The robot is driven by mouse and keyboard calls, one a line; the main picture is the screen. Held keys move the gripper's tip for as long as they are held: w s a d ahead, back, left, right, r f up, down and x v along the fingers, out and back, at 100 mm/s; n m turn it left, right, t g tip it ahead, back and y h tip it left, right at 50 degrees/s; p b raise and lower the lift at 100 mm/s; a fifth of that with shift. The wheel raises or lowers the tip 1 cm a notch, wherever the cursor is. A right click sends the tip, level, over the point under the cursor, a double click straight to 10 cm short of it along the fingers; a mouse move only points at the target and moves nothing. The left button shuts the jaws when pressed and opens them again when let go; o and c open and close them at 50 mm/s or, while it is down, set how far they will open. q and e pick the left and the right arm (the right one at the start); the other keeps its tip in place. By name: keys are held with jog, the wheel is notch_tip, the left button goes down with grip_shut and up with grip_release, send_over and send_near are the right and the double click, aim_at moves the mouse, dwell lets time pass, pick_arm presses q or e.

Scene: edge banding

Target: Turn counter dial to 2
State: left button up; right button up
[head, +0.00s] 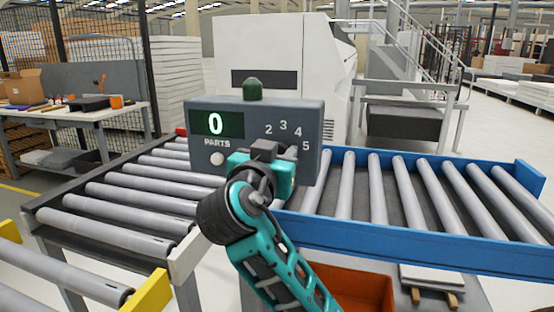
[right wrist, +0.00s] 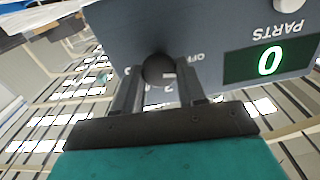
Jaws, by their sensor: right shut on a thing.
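The grey counter box (head: 255,115) stands above the conveyor, with a green display (head: 216,124) reading 0 over the word PARTS. Printed numbers 2, 3, 4 and 5 show in an arc on its right side. My right gripper (head: 270,150) is in front of that dial area and hides the dial in the head view. In the right wrist view, the dark round dial knob (right wrist: 158,68) sits between the two fingers, which are shut on it. That view shows the box upside down, with OFF beside the knob. The dial's pointer cannot be made out. My left gripper is out of view.
A white round button (head: 217,159) is below the display and a green button (head: 252,88) is on top of the box. Roller conveyors with a blue rail (head: 420,247) run around it. An orange bin (head: 355,288) is below.

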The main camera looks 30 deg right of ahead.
pick_arm(q)
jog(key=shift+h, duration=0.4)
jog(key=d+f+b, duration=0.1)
jog(key=b, duration=0.1)
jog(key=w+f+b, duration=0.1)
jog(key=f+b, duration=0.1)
jog(key=b, duration=0.1)
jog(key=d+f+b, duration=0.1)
jog(key=b, duration=0.1)
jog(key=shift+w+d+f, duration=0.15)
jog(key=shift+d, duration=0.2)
pick_arm(e)
jog(key=m, duration=0.6)
jog(key=shift+s+f+m, duration=0.1)
jog(key=shift+f+m, duration=0.05)
jog(key=shift+m, duration=0.25)
pick_arm(q)
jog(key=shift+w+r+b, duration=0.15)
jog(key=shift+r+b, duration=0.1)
jog(key=shift+b, duration=0.05)
pick_arm(e)
jog(key=o, duration=0.6)
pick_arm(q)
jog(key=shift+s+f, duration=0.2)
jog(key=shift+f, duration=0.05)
pick_arm(e)
jog(key=o, duration=0.4)
